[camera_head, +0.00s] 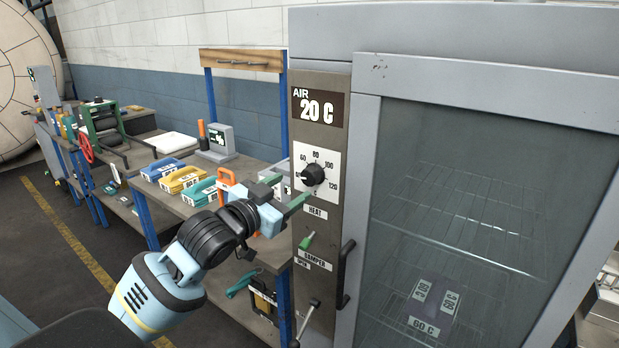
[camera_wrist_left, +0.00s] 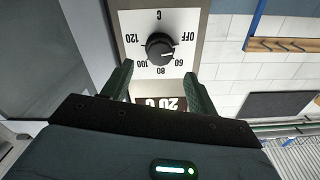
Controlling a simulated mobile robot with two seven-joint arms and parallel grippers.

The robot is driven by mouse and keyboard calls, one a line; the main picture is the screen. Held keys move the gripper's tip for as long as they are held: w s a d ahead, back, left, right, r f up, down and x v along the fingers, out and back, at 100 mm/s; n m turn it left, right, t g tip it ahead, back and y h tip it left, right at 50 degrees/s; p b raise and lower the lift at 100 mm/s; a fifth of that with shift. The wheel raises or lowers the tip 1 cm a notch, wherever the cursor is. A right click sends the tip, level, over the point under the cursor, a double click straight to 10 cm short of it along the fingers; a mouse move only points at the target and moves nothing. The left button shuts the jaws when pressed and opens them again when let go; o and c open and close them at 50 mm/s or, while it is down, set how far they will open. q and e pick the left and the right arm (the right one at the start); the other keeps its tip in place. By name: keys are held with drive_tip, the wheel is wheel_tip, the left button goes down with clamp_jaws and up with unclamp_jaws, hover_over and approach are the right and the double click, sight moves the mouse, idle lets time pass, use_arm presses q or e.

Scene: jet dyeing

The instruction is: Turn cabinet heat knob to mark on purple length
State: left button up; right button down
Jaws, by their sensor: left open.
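The black heat knob (camera_head: 312,175) sits on a white dial plate on the cabinet's front panel, above the HEAT label. In the left wrist view the knob (camera_wrist_left: 160,47) shows upside down, its white pointer line between OFF and 60. A dark purplish length (camera_head: 437,296) lies on a rack behind the glass door; its front tag reads 60 C. My left gripper (camera_head: 288,190) is open in front of the dial, just left of the knob in the head view. Its fingers (camera_wrist_left: 158,82) are apart, with the knob beyond their tips and nothing between them. My right gripper is out of view.
The display (camera_head: 318,108) above the dial reads AIR 20 C. A green damper lever (camera_head: 307,241) and a black door handle (camera_head: 345,274) stick out below. A bench (camera_head: 150,187) with coloured boxes stands left of the cabinet.

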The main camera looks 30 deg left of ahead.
sight(308, 179)
use_arm(q)
drive_tip(key=shift+w+d, duration=0.15)
drive_tip(key=shift+w, duration=1.6)
drive_tip(key=shift+w+d, duration=0.15)
drive_tip(key=shift+w, duration=1.6)
drive_tip(key=shift+c, duration=0.5)
drive_tip(key=c, duration=0.9)
drive_tip(key=shift+m, duration=0.4)
drive_tip(key=m, duration=0.4)
drive_tip(key=shift+f+m, duration=0.1)
drive_tip(key=shift+m, duration=0.2)
drive_tip(key=shift+d+m, duration=0.1)
drive_tip(key=shift+m, duration=2.1)
